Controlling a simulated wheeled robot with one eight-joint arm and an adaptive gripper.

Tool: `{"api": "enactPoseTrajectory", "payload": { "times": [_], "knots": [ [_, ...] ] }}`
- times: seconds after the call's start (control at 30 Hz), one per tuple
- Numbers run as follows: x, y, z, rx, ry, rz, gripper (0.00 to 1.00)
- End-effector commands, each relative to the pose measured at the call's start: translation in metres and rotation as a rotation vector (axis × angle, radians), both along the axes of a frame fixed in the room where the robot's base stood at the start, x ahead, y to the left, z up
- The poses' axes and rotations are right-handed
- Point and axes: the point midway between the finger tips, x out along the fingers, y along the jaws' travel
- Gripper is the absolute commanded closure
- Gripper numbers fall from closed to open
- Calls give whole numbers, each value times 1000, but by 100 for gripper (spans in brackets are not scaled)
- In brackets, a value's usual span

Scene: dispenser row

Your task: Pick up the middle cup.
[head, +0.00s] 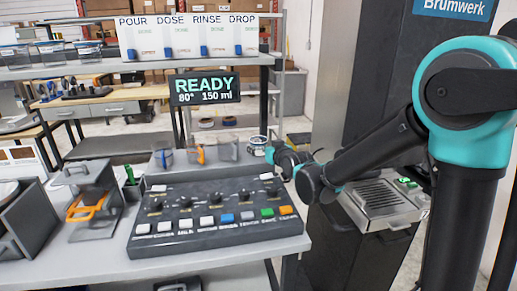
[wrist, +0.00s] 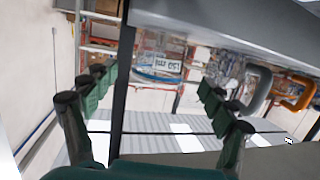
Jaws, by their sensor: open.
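Three clear cups stand in a row at the back of the bench in the head view: one with a blue handle (head: 164,158), the middle one with an orange handle (head: 199,154), and one with a grey handle (head: 228,150). My gripper (head: 276,157) is right of the row, apart from the middle cup. In the wrist view my gripper (wrist: 153,82) is open, with nothing held between its fingers. The orange handle (wrist: 297,93) shows at the right edge there, beyond the grey handle (wrist: 257,88); the clear cup bodies are hard to make out.
A white, blue-marked container (head: 257,143) stands right of the cups, close to my gripper; it shows between the fingers in the wrist view (wrist: 158,66). A button panel (head: 215,220) fills the bench front. A display (head: 205,87) reading READY hangs above the cups.

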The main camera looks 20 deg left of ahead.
Motion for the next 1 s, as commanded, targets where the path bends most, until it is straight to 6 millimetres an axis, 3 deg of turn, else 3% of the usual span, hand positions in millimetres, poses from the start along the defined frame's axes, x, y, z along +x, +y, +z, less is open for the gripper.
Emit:
{"api": "enactPoseTrajectory", "payload": {
  "times": [0.4, 0.7, 1.0],
  "knots": [
    [35, 30, -8, -1, -1, 0, 16],
    [39, 34, -9, 0, 0, 0, 16],
    [39, 34, -9, 0, 0, 0, 51]
  ]
}}
